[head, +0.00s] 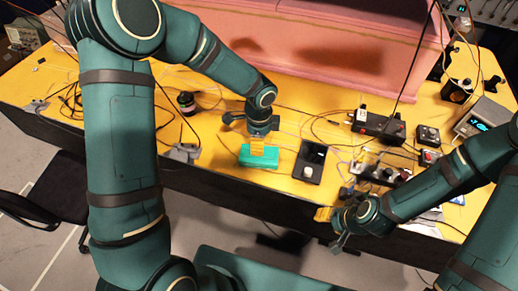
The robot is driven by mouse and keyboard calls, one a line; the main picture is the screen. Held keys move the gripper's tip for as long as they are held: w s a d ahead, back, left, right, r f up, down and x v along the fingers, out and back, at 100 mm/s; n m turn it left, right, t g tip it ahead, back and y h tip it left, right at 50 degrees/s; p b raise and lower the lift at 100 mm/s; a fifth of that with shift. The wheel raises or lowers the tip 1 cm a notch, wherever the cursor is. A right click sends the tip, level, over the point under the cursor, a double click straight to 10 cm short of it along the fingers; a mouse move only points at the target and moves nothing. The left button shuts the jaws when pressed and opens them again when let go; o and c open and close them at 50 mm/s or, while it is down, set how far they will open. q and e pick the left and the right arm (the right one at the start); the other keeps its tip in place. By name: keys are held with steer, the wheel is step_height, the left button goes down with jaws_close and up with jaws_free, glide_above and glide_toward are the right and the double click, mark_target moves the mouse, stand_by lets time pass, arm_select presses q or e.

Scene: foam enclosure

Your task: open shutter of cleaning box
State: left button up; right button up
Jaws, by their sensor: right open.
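A small teal box (259,160), which looks like the cleaning box, lies near the front edge of the yellow table. My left gripper (257,145) points down over it, its yellow fingertips at or just above the box's top. The gripper hides part of the top, so I cannot tell whether it touches or how the shutter stands. I cannot make out a gap between the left fingers. My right gripper (326,217) is open and empty, at the table's front edge, right of and nearer than the box.
A black box with a white knob (309,170) stands just right of the teal box. Black control units (379,126) and loose cables crowd the right side. A dark jar (186,103) stands to the left. A pink foam wall (320,45) closes the back.

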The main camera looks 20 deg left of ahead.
mark_target(267, 153)
arm_select(q)
steer(key=shift+f, duration=2.25)
jaws_close()
